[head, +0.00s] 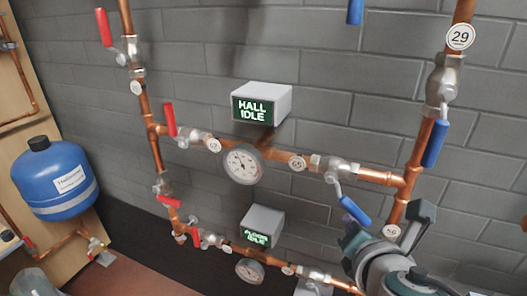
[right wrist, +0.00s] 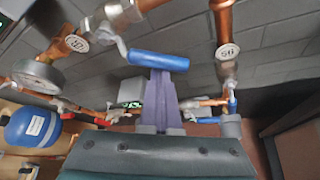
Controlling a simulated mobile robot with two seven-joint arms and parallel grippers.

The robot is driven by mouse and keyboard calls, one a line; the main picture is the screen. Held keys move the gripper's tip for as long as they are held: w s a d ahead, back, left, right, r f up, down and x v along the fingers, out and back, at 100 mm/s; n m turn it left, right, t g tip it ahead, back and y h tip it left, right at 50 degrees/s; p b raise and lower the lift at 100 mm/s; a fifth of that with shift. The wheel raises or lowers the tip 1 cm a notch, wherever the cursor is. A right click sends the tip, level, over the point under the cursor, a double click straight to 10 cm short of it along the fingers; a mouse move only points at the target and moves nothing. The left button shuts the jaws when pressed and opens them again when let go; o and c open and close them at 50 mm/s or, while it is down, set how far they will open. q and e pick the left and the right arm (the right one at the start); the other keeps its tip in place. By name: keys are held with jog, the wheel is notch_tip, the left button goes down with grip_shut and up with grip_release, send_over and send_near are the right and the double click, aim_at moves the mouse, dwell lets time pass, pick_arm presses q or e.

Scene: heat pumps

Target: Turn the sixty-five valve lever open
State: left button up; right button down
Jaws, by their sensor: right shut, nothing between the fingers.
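The tag reading 65 (head: 297,162) hangs on the middle horizontal copper pipe. Just right of it is a silver valve (head: 335,168) with a blue lever (head: 355,210) that slants down and right, across the pipe's line. In the right wrist view the blue lever (right wrist: 158,61) lies just beyond my fingertips. My right gripper (head: 358,240) is at the lever's lower end in the head view. Its purple fingers (right wrist: 160,78) are shut with nothing between them; whether they touch the lever is unclear. My left gripper is not in view.
The 62 valve's red lever (head: 169,120) is left of the gauge (head: 243,164). A blue lever (head: 435,143) hangs under tag 29 (head: 460,37) at right. Tag 56 (head: 390,232) is close to my right gripper. The HALL IDLE box (head: 262,101) is above the pipe.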

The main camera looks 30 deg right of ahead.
jog(key=p, duration=0.1)
jog(key=r+n+g+p, duration=0.1)
jog(key=d+r+p, duration=0.1)
jog(key=shift+s+r+n+h, duration=0.25)
jog(key=shift+s+n+h, duration=0.05)
jog(key=shift+h, duration=0.1)
pick_arm(q)
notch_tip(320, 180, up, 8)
jog(key=p, duration=0.3)
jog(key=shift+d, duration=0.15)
pick_arm(e)
jog(key=shift+s+d+r+n+g+h, duration=0.1)
jog(key=shift+s+r+n+g+h, duration=0.05)
jog(key=shift+r+n+g+h, duration=0.2)
jog(key=shift+s+d+r+n+g+h, duration=0.15)
jog(key=shift+r+n+g, duration=0.1)
jog(key=shift+r+g, duration=0.15)
pick_arm(q)
jog(key=shift+p, duration=0.3)
